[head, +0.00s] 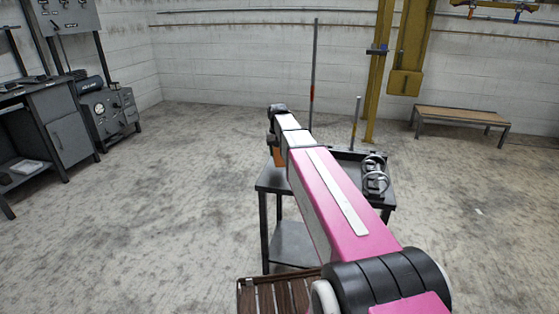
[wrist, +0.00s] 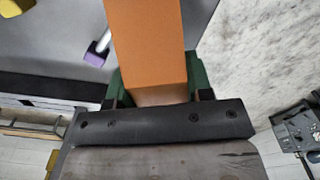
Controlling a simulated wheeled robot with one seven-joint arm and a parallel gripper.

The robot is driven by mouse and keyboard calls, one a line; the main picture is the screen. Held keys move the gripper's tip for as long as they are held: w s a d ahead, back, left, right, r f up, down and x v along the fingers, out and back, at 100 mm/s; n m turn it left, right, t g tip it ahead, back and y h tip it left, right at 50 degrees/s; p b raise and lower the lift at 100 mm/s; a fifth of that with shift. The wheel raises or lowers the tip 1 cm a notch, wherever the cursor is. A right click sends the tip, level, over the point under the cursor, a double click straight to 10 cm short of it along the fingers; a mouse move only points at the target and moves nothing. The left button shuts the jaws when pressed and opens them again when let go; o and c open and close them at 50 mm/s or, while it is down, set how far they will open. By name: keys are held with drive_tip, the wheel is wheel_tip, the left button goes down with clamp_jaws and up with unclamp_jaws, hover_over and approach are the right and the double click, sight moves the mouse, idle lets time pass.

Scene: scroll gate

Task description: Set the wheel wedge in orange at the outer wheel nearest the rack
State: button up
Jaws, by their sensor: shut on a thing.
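The orange wedge (wrist: 148,40) shows large in the wrist view as a long flat-faced block. My gripper (wrist: 155,85) is shut on it, with a green finger on each side near its lower end. In the head view a small orange patch (head: 279,157) shows below the end of my arm, over the left side of a dark cart (head: 272,181). My arm hides the gripper and much of the cart top there. I cannot make out the outer wheels or name the rack for sure in either view.
A metal device with round handles (head: 375,175) stands at the cart's right. In the wrist view a purple-ended rod (wrist: 98,52) and a yellow piece (wrist: 15,6) lie near the wedge. A low bench (head: 462,115) stands at the back right.

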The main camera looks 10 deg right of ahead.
sight(279, 159)
drive_tip(key=shift+w+d+f, duration=0.25)
drive_tip(key=shift+d+f, duration=0.1)
drive_tip(key=shift+f, duration=1.95)
drive_tip(key=shift+f, duration=0.15)
drive_tip(key=o, duration=1.1)
